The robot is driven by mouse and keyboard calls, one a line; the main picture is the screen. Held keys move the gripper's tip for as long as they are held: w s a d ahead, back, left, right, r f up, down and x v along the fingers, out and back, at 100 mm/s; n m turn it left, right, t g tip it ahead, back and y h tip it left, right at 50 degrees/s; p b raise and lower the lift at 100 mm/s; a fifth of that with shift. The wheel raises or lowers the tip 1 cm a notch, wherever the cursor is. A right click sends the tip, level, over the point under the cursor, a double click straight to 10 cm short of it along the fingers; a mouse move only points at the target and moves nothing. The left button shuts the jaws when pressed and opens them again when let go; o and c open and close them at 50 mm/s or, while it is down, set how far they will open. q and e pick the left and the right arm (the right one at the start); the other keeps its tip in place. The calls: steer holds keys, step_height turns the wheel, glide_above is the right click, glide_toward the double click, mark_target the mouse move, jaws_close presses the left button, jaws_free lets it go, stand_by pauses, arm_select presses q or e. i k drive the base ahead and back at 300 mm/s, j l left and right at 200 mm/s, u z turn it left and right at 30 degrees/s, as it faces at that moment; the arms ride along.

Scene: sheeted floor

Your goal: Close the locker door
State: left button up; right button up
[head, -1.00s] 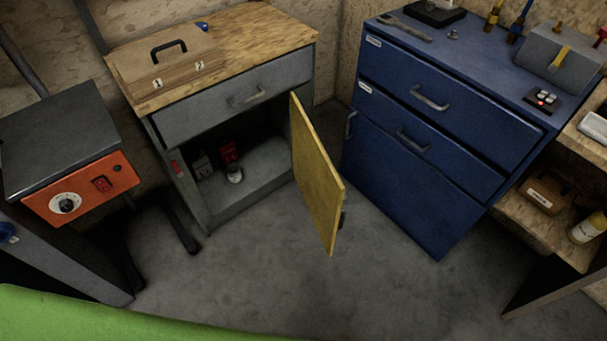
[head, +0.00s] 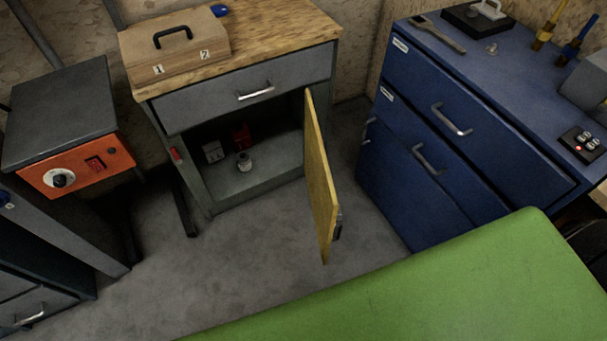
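The locker is a grey cabinet (head: 188,160) with a drawer on top and an open compartment below. Its yellow door (head: 320,185) stands wide open, hinged on the right side and swung out toward me. A dark handle or latch (head: 338,226) shows at the door's free edge. Neither of my grippers shows in the head view.
A blue drawer cabinet (head: 405,200) stands to the right of the door. A grey and orange machine (head: 75,165) stands on the left. A green surface (head: 450,290) fills the lower right foreground. Grey floor (head: 230,260) is clear in front of the locker.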

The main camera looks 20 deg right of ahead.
mark_target(326, 211)
steer(key=l+u, duration=0.3)
steer(key=l, duration=1.65)
steer(key=k, duration=0.55)
